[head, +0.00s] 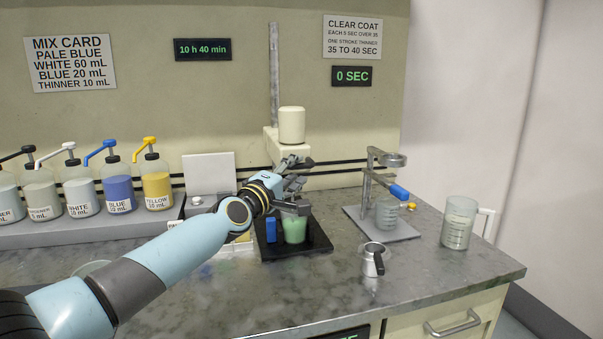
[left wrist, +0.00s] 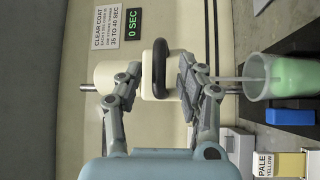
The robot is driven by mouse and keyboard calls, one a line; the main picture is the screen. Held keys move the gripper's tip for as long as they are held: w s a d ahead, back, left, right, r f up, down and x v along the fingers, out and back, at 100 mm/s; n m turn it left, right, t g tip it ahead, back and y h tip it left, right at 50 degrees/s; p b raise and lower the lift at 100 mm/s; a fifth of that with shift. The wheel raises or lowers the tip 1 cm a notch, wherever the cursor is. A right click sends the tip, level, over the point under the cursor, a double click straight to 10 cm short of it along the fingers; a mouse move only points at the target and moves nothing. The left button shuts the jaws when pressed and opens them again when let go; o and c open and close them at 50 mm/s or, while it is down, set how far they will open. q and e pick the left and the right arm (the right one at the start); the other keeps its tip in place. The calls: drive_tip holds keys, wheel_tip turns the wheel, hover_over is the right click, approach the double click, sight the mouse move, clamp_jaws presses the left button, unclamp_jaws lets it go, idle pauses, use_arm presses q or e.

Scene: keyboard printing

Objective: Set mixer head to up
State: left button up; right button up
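The cream mixer head (head: 291,126) sits on a metal post (head: 274,75) at the back wall. In the left wrist view the mixer head (left wrist: 112,76) lies sideways, with a black oval handle (left wrist: 161,70) in front. Its thin shaft (left wrist: 232,78) reaches into a cup of green paint (left wrist: 270,77), which stands on a black base (head: 318,243). My left gripper (left wrist: 160,68) is open, with one finger on each side of the handle; whether either touches it is unclear. In the head view my left gripper (head: 290,180) partly hides the mixer's lower part. My right gripper is out of view.
Pump bottles, including a yellow one (head: 156,184), stand at the left. A blue block (head: 271,230) is beside the paint cup.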

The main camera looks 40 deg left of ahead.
sight(298, 168)
use_arm(q)
drive_tip(key=shift+w+a+r+b, duration=0.15)
drive_tip(key=shift+w+b, duration=0.4)
drive_tip(key=shift+w, duration=1.1)
drive_tip(key=shift+c, duration=0.3)
clamp_jaws()
drive_tip(key=shift+r, duration=0.1)
